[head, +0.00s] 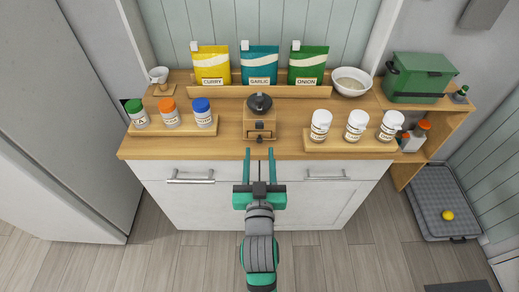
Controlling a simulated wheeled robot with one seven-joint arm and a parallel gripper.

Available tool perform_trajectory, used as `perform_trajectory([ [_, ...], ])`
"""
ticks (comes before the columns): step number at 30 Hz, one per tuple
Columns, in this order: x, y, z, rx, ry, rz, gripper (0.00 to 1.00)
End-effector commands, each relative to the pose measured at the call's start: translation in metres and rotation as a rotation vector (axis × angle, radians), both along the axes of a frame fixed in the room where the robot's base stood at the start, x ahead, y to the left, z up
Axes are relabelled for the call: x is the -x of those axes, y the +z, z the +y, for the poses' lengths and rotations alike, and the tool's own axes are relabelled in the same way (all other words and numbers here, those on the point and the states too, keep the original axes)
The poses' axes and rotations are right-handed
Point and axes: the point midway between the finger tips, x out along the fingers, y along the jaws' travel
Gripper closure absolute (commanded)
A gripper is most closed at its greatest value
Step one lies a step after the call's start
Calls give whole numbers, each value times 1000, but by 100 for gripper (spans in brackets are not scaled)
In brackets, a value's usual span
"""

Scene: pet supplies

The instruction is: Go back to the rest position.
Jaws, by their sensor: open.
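My gripper (259,156) is green and points away from me toward the wooden counter (230,148). Its two fingers are spread apart with nothing between them. The fingertips appear at the counter's front edge, just in front of a wooden grinder (259,127) with a dark top. I cannot tell the exact height of the fingers above or before the edge.
Jars with green, orange and blue lids stand on a left wooden riser (172,132); white-lidded jars stand on a right one (350,147). Pouches stand on a back shelf (290,91). A white bowl (351,82) and green box (419,78) are at right.

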Motion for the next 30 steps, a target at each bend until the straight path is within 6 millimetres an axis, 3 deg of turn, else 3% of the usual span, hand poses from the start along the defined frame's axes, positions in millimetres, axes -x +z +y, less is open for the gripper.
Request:
perform_trajectory([
  [20, 5, -4, -1, 4, 1, 4, 59],
  [25, 28, -32, -5, 27, 8, 29, 59],
  [30, 69, -71, -10, 54, 20, 64, 59],
])
